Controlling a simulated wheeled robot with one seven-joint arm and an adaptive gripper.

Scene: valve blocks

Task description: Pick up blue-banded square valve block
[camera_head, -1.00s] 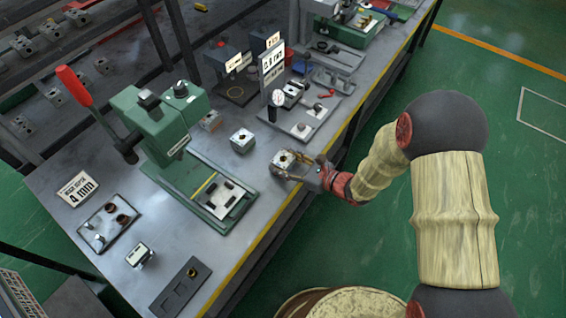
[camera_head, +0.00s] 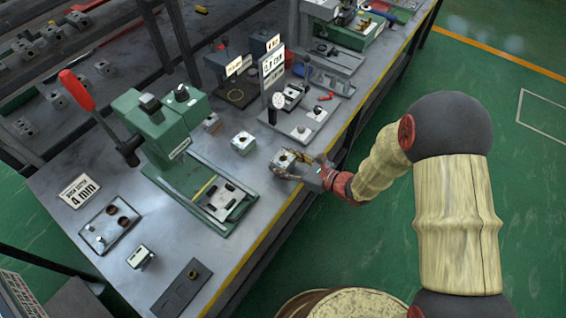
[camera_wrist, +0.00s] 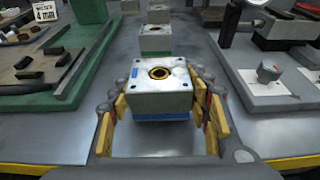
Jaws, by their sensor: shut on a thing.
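The blue-banded square valve block (camera_wrist: 161,92) is a pale grey cube with a brass-ringed hole on top, a blue mark on its upper edge and a blue band near its base. It also shows in the head view (camera_head: 284,158), near the bench's yellow front edge. My gripper (camera_wrist: 163,118) has its yellow-padded fingers on both sides of the block and is shut on it. The gripper also shows in the head view (camera_head: 297,169). The block looks upright. I cannot tell whether its underside touches the bench.
Another block (camera_head: 243,142) stands behind the held one. It also shows in the wrist view (camera_wrist: 155,40). A green press (camera_head: 165,125) stands left, a gauge stand (camera_head: 300,120) right. Bare bench (camera_head: 215,265) lies at the front left.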

